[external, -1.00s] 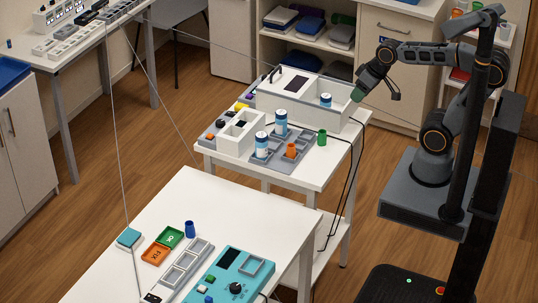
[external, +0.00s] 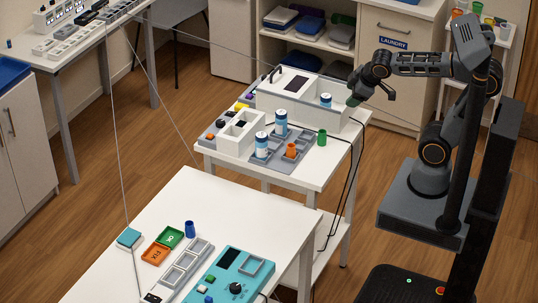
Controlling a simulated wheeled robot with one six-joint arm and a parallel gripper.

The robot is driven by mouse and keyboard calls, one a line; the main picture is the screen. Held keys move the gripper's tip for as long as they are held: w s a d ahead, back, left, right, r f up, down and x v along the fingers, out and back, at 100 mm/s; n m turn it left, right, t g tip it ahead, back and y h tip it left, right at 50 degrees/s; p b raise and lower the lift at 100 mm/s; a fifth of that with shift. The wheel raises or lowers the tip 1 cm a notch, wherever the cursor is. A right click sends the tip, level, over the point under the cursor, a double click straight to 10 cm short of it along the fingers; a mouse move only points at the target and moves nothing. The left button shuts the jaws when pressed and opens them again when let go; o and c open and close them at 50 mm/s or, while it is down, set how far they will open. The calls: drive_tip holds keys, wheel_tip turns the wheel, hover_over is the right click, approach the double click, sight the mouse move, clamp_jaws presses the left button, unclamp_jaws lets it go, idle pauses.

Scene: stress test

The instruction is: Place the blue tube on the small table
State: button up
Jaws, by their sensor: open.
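A small blue tube (external: 189,229) stands upright on the near white table, just right of the green tray. Two white tables are in view; the farther one (external: 318,172), with a lower shelf, looks smaller than the near one (external: 188,187). I cannot tell for certain which is the small table. My gripper (external: 370,97) is open, in the air beside the right end of the white box on the farther table, well away from the blue tube. Its fingers are small and dark here. I see nothing clearly held.
Near the tube are green (external: 169,236) and orange (external: 155,254) trays, a grey rack (external: 186,264) and a teal device (external: 228,278). Cables hang between.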

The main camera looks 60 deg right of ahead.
drive_tip(key=w+a+f+n+t+b, duration=0.2)
drive_tip(key=w+a+f+n+b, duration=0.2)
drive_tip(key=w+f+n+b, duration=0.5)
drive_tip(key=n+t+y+b, duration=0.4)
drive_tip(key=n+y+b, duration=0.3)
drive_tip(key=n+b, duration=1.5)
approach(186, 225)
drive_tip(key=w+n+p, duration=0.1)
drive_tip(key=p, duration=0.1)
drive_tip(key=w+f+n+p, duration=0.1)
drive_tip(key=n+p, duration=0.1)
drive_tip(key=p, duration=0.1)
drive_tip(key=w+n+p, duration=0.1)
drive_tip(key=n+p, duration=0.1)
drive_tip(key=p, duration=0.1)
drive_tip(key=shift+w+d+f, duration=0.1)
drive_tip(key=shift+d+f, duration=0.05)
drive_tip(key=shift+f, duration=0.2)
drive_tip(key=shift+w+a+f+y+p, duration=0.2)
drive_tip(key=shift+w+f+y+p, duration=0.1)
drive_tip(key=shift+w+p, duration=0.1)
drive_tip(key=p+x, duration=0.1)
drive_tip(key=p, duration=0.1)
drive_tip(key=p+x, duration=0.2)
drive_tip(key=shift+w+a+r, duration=0.15)
drive_tip(key=shift+w+a, duration=0.05)
drive_tip(key=shift+a, duration=0.1)
drive_tip(key=shift+w+a+f+p, duration=0.3)
drive_tip(key=shift+w+f+p, duration=0.25)
drive_tip(key=shift+p, duration=0.45)
